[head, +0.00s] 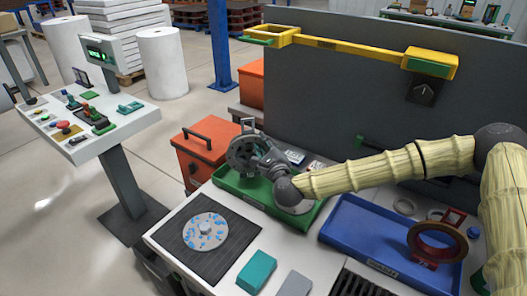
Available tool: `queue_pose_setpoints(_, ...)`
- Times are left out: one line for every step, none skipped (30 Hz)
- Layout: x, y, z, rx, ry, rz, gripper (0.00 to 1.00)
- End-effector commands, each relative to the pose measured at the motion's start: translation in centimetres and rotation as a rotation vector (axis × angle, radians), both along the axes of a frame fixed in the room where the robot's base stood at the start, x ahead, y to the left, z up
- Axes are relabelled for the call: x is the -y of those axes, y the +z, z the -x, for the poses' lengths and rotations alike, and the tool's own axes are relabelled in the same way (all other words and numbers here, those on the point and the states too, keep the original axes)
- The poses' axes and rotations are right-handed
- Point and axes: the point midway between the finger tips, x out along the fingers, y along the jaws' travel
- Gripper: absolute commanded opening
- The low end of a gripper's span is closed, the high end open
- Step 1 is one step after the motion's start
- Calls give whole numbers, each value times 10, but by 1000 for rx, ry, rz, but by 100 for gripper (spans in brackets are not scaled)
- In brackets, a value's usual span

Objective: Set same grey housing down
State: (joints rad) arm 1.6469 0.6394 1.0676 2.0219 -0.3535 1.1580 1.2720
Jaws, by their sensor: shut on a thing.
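A grey round housing (241,151) with openings in its face is at the far left end of the green tray (255,203). My gripper (259,158) is shut on this housing from its right side. The housing is tilted up, with its face toward the left. Whether it touches the tray or hangs above it, I cannot tell. My wrist hides part of the tray and its contents. A pale round part (297,207) shows below my wrist in the tray's right end.
A dark mat (172,240) in front bears a blue-speckled disc (206,231). A blue tray (348,238) at right holds several rings. A teal block (257,271) lies in front. A grey panel (330,85) stands behind, with a yellow rail (345,46) above.

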Motion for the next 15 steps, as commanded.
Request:
queue_pose_setpoints(0, -4, 0, -1, -1, 0, 0)
queue_pose_setpoints(0, -8, 0, 0, -1, 0, 0)
queue_pose_setpoints(0, -13, 0, 0, -1, 0, 0)
queue_pose_setpoints(0, -17, 0, 0, -1, -1, 0)
queue_pose_setpoints(0, -20, 0, 0, -1, -1, 0)
queue_pose_setpoints(0, -23, 0, 0, -1, -1, 0)
queue_pose_setpoints(0, -25, 0, 1, -1, -1, 0)
queue_pose_setpoints(0, -27, 0, 1, -1, -1, 0)
queue_pose_setpoints(0, -28, 0, 2, -1, -2, 0)
queue_pose_setpoints(0, -28, 0, 2, -1, -2, 0)
queue_pose_setpoints(0, -28, 0, 2, -1, -2, 0)
queue_pose_setpoints(0, -28, 0, 2, -1, -2, 0)
queue_pose_setpoints(0, -28, 0, 2, -1, -2, 0)
queue_pose_setpoints(0, -28, 0, 2, -1, -2, 0)
queue_pose_setpoints(0, -28, 0, 2, -1, -2, 0)
